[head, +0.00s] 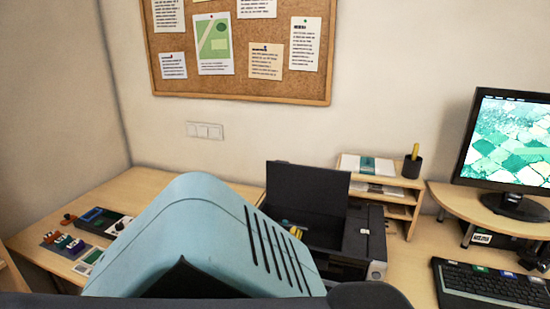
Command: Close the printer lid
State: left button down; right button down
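The printer (364,238) is dark grey and stands on the desk a little right of the middle of the head view. Its lid (305,190) is raised, standing nearly upright at the back left of the printer. Inside the open printer, small yellow and blue parts show. The printer's front left is hidden behind a large light-blue part that looks like my own body. Neither my left nor my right gripper is in view.
A wooden desk organizer (398,207) with papers and a pen cup (412,166) stands right behind the printer. A monitor (508,140) and keyboard (490,289) are at the right. Small electronic parts (66,244) lie at the left. Desk between printer and keyboard is clear.

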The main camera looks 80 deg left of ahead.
aim_at(304, 188)
jog(key=k+j+z, duration=0.2)
jog(key=k+j, duration=1.1)
jog(key=k, duration=0.25)
jog(key=k+j, duration=0.35)
jog(key=k+z, duration=0.05)
jog(key=k, duration=0.05)
